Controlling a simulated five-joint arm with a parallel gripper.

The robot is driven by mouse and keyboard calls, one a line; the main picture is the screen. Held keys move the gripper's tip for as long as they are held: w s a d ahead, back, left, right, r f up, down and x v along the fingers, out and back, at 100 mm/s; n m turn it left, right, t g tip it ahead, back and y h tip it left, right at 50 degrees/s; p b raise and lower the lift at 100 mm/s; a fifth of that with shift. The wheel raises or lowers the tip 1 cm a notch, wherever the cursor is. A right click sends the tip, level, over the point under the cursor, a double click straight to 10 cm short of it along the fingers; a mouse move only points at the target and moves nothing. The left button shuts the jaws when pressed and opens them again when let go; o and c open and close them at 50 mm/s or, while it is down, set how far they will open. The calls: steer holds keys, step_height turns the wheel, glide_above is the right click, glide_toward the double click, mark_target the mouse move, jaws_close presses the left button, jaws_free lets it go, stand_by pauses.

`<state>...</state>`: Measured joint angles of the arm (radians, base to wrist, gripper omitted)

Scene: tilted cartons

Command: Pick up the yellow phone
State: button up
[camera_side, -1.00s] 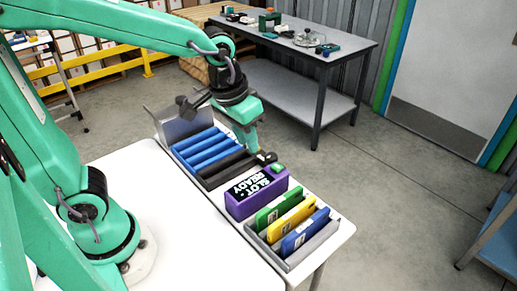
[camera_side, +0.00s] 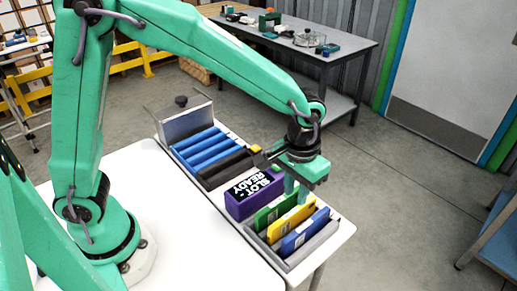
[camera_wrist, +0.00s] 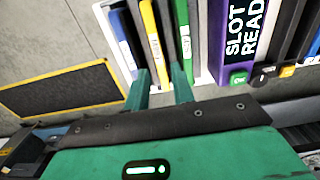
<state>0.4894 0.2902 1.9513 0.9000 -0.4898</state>
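The yellow phone (camera_side: 291,221) stands on edge in a grey slotted tray (camera_side: 324,236), between the green phone (camera_side: 274,212) and the blue phone (camera_side: 304,233). My gripper (camera_side: 296,191) is above the far end of the phones, fingers pointing down. In the wrist view, the yellow phone (camera_wrist: 154,42) lies in line with the gap between my open fingers (camera_wrist: 161,88). The blue phone (camera_wrist: 124,42) is to the left and the green phone (camera_wrist: 182,38) to the right, close to the right finger. I cannot tell whether the fingertips reach down beside the yellow phone.
A purple box (camera_side: 243,204) reading "SLOT READY" stands beside the tray. Beyond it are black bars (camera_side: 222,170) and blue bars (camera_side: 202,147) in a rack. The white tabletop (camera_side: 185,220) in front is clear. A grey workbench (camera_side: 315,47) stands behind.

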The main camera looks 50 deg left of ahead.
mark_target(294, 211)
steer(key=shift+s+d+f, duration=0.1)
steer(key=shift+f, duration=3.8)
jaws_close()
